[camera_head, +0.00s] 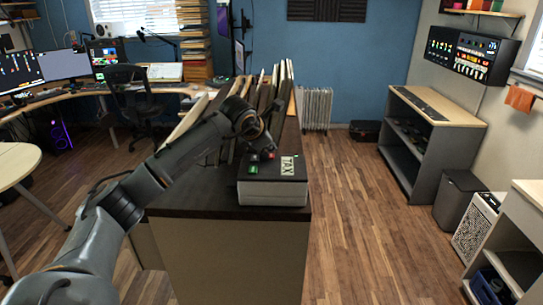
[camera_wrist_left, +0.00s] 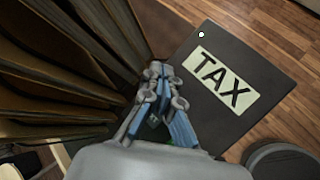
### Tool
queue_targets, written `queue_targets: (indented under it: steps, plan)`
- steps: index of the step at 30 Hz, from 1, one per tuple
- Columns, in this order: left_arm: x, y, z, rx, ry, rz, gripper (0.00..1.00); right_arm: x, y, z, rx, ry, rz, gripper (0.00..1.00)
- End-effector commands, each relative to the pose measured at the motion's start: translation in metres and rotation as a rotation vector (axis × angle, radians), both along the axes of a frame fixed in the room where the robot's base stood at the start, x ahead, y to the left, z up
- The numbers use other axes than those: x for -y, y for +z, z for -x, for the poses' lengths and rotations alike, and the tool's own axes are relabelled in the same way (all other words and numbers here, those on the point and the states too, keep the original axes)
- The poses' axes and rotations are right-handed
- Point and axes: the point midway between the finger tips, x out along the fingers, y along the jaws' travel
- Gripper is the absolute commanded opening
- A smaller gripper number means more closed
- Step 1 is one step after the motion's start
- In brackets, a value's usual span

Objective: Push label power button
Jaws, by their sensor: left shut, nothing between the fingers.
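A box-shaped label machine (camera_head: 272,192), dark on top with pale sides, sits on the near end of the dark counter. A pale label (camera_head: 288,165) reading "TAX" lies on its top; it also shows large in the left wrist view (camera_wrist_left: 222,80). A small round light spot, perhaps the power button (camera_wrist_left: 201,34), is near one corner of the dark top in that view. My left gripper (camera_head: 262,157) is shut and empty, low over the top beside the label. In the left wrist view its fingers (camera_wrist_left: 156,88) point down, apart from the spot. Contact cannot be told. My right gripper is not in view.
Upright folders (camera_head: 268,88) stand in a row on the counter (camera_head: 180,200) behind the machine, close to my left gripper. The wooden floor (camera_head: 350,220) to the right is clear. A grey shelf unit (camera_head: 428,135) stands further right.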

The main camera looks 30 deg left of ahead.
Motion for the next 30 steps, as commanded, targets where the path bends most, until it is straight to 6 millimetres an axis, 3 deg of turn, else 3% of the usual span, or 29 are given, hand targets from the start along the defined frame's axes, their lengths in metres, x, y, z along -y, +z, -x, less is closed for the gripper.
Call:
queue_targets:
  steps: [30]
  plan:
    - [0.0002,-0.0089,0.0001,0.0,0.0,0.0,0.0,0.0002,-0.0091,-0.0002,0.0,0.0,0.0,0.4]
